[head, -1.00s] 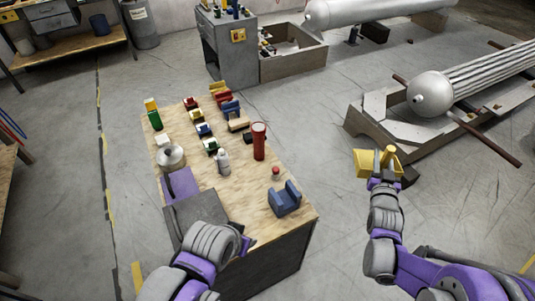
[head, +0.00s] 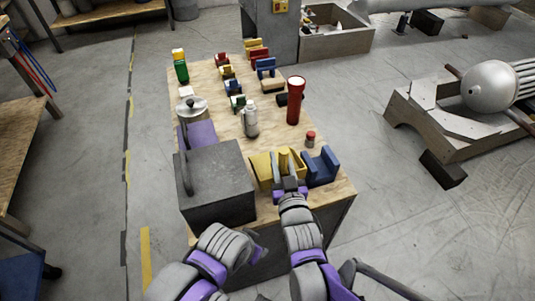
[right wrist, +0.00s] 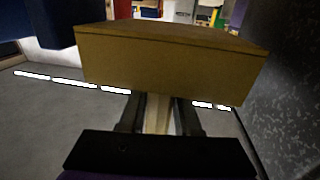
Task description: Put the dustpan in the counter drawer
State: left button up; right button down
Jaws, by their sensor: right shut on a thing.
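The yellow dustpan (head: 262,168) is held up by its handle in my right gripper (head: 288,184), over the near right part of the wooden-topped counter (head: 232,122). In the right wrist view, the dustpan (right wrist: 170,62) fills the upper middle and its pale handle is between the fingers of the right gripper (right wrist: 158,118). A dark grey box (head: 217,185) with a bar-like handle stands left of the dustpan at the counter's near left. I cannot tell which part is the counter drawer. My left arm is low in front of the box; its fingers are not clear.
A blue holder (head: 321,166) is close right of the dustpan. A red cylinder (head: 295,102), a grey bottle (head: 250,120), a small red-topped piece (head: 310,138) and several coloured blocks stand behind.

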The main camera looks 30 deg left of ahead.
pick_arm(q)
jog(key=shift+w+f+b, duration=0.1)
jog(key=shift+f+b, duration=0.9)
jog(key=shift+f, duration=0.5)
pick_arm(e)
jog(key=shift+f, duration=3.35)
jog(key=shift+f, duration=0.2)
jog(key=c, duration=0.6)
grip_release()
pick_arm(q)
jog(key=shift+f, duration=0.15)
pick_arm(e)
jog(key=shift+r, duration=0.15)
